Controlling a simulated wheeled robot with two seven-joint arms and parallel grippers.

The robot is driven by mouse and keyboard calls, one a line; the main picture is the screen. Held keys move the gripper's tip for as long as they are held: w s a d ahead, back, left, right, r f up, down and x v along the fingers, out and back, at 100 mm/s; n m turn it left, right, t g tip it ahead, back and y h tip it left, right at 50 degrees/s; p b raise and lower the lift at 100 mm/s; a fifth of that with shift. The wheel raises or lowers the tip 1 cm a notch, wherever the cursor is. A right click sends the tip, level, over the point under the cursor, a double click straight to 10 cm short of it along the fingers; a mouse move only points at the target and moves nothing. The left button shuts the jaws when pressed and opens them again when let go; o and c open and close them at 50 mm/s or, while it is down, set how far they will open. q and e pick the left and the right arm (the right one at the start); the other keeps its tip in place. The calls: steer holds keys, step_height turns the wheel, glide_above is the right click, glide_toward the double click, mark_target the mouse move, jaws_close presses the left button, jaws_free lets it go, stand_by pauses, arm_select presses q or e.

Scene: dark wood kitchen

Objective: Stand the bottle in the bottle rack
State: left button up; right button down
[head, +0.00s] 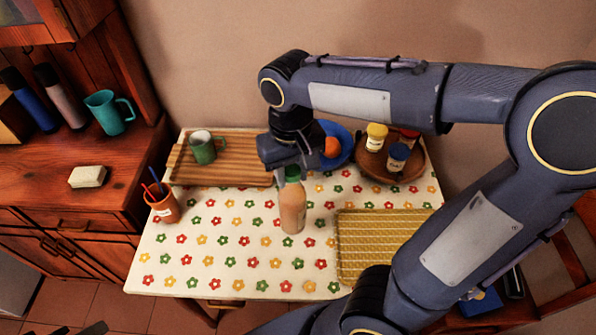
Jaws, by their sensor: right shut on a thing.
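The bottle (292,208) is peach-coloured with a green cap and hangs or stands upright over the flowered tablecloth. I cannot tell whether its base touches the cloth. My right gripper (287,175) points down from above and is shut on the bottle at its green top. At the far left, a light wooden block-like piece (12,122), possibly the bottle rack, is cut by the picture edge. A blue bottle (36,108) and a pinkish bottle (62,100), both dark-capped, are beside it. Dark tips at the bottom left edge may be my left gripper; its jaws cannot be made out.
A striped board (235,165) bears a green mug (203,148). A round wooden tray (405,172) holds jars, with a blue plate (340,135) nearby. A woven yellow mat (375,235), a cup of pens (162,205), a teal mug (108,112) and a pale block (87,176) also show.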

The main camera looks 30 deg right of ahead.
steer(key=w+d+f+p, duration=0.1)
steer(key=w+d+f, duration=0.5)
steer(key=f, duration=0.5)
steer(key=shift+w+d+f+p, duration=0.25)
steer(key=shift+w+d+p, duration=0.15)
steer(key=shift+w, duration=0.8)
steer(key=shift+f, duration=0.3)
steer(key=c, duration=1)
jaws_free()
steer(key=shift+r, duration=0.1)
